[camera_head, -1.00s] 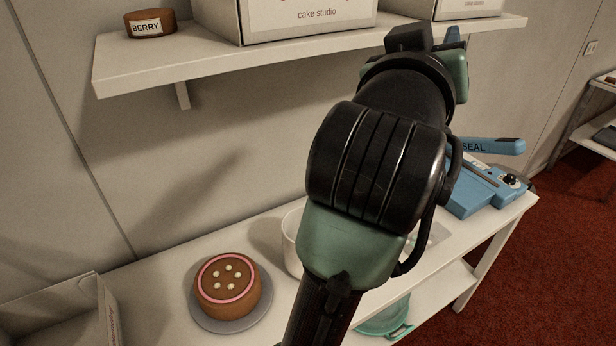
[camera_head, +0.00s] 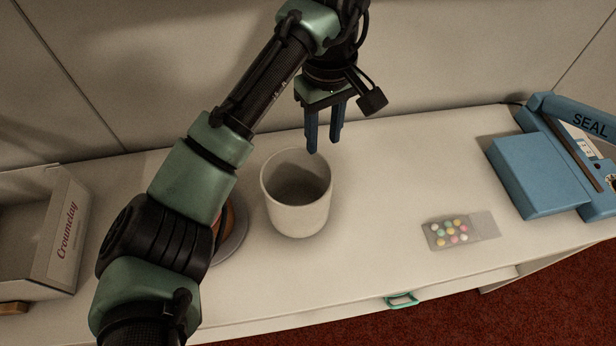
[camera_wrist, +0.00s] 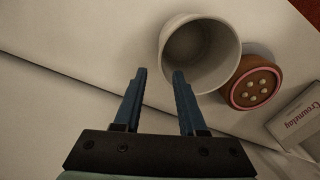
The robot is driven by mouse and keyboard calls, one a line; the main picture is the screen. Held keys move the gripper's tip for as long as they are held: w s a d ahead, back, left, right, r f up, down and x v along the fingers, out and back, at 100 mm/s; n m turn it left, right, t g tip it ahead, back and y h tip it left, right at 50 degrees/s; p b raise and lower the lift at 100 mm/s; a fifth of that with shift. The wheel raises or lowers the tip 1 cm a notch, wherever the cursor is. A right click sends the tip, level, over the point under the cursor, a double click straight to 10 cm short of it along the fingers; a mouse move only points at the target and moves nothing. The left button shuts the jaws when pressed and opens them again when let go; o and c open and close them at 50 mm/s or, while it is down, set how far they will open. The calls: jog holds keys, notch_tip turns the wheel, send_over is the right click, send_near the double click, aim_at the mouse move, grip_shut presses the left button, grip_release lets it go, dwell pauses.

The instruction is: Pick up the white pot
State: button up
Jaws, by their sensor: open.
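The white pot (camera_head: 298,212) stands upright and open-topped on the white table, near the middle of the head view. In the wrist view the pot (camera_wrist: 228,72) is just beyond the fingertips, a little to the right, and its inside looks empty. My gripper (camera_head: 324,148) points down with two blue fingers, above and behind the pot's right rear rim in the head view. The fingers are apart with nothing between them; they also show in the wrist view (camera_wrist: 159,72). I cannot tell whether a fingertip touches the rim, but they look apart.
A brown cake (camera_wrist: 254,86) with pink icing sits beside the pot, mostly hidden by my arm in the head view. An open box (camera_head: 68,232) stands at left. A candy packet (camera_head: 460,231) and blue sealer (camera_head: 540,172) are at right. The table (camera_head: 385,170) is clear right of the pot.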

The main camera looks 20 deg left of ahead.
aim_at(324, 181)
jog(key=shift+s+d+f+b, duration=0.15)
jog(key=shift+f+b, duration=0.15)
jog(key=shift+f, duration=1.8)
jog(key=shift+s+d+f+b, duration=0.15)
jog(key=shift+f+b, duration=0.2)
jog(key=shift+f, duration=1.75)
jog(key=shift+s+d+f+b, duration=0.15)
jog(key=shift+f+b, duration=0.15)
jog(key=shift+f, duration=1.8)
grip_shut()
jog(key=shift+r, duration=0.15)
